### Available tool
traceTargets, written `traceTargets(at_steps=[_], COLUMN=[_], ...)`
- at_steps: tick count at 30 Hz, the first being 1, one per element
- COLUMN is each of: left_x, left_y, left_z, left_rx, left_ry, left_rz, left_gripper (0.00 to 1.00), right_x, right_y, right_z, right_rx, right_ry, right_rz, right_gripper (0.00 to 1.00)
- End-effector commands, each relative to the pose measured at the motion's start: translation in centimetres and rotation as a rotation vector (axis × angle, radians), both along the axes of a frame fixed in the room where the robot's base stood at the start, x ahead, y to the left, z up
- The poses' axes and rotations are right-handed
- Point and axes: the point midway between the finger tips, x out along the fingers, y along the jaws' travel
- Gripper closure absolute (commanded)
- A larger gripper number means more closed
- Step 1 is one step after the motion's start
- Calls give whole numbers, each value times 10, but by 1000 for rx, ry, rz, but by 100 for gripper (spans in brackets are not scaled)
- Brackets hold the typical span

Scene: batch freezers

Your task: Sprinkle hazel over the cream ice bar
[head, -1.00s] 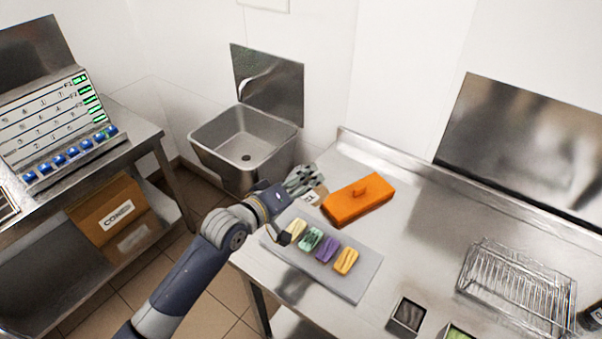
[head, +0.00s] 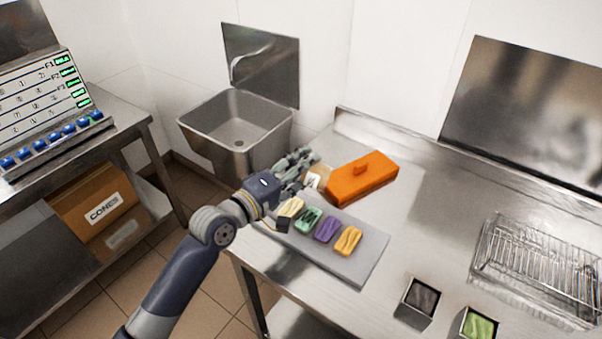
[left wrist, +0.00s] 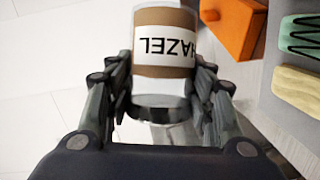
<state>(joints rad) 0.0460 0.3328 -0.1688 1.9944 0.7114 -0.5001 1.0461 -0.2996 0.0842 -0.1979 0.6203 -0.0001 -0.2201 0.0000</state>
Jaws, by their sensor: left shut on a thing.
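The hazel jar (left wrist: 165,48) is brown with a white label reading HAZEL, upside down in the left wrist view. In the head view the jar (head: 316,177) shows partly behind the fingers. My left gripper (head: 302,166) is shut on it; both finger sets (left wrist: 160,95) flank the jar. The cream ice bar (head: 291,208) is pale yellow, leftmost in a row on a grey board (head: 365,265). The gripper and jar are beyond the bar, towards the orange box. The cream bar also shows at the right of the left wrist view (left wrist: 298,92). My right gripper is out of view.
Green (head: 309,218), purple (head: 327,229) and orange-yellow (head: 348,241) bars lie beside the cream one. An orange box (head: 362,182) with a knob stands close to the jar. Dark (head: 421,298) and green-filled (head: 479,326) containers and a wire rack (head: 535,270) stand to the right.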

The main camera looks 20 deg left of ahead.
Motion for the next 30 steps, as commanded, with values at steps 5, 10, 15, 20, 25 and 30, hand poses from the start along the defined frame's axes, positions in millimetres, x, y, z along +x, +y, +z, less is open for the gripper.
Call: traceTargets(at_steps=[5, 10, 15, 20, 25, 30], left_x=[0, 0, 0, 0, 0, 0], left_y=[0, 0, 0, 0, -1, 1], left_z=[-14, -24, -33, -43, -52, -57], left_rx=[-71, -138, -206, -271, -342, -549], left_ry=[3, 8, 15, 21, 27, 45], left_rz=[0, 0, 2, 1, 1, 1], left_gripper=[76, 76, 76, 76, 76, 76], right_x=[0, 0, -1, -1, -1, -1], right_y=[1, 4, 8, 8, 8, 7], right_z=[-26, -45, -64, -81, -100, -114], right_rx=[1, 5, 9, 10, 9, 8], right_ry=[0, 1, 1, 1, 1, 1], right_rz=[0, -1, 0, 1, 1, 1], right_gripper=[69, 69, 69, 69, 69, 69])
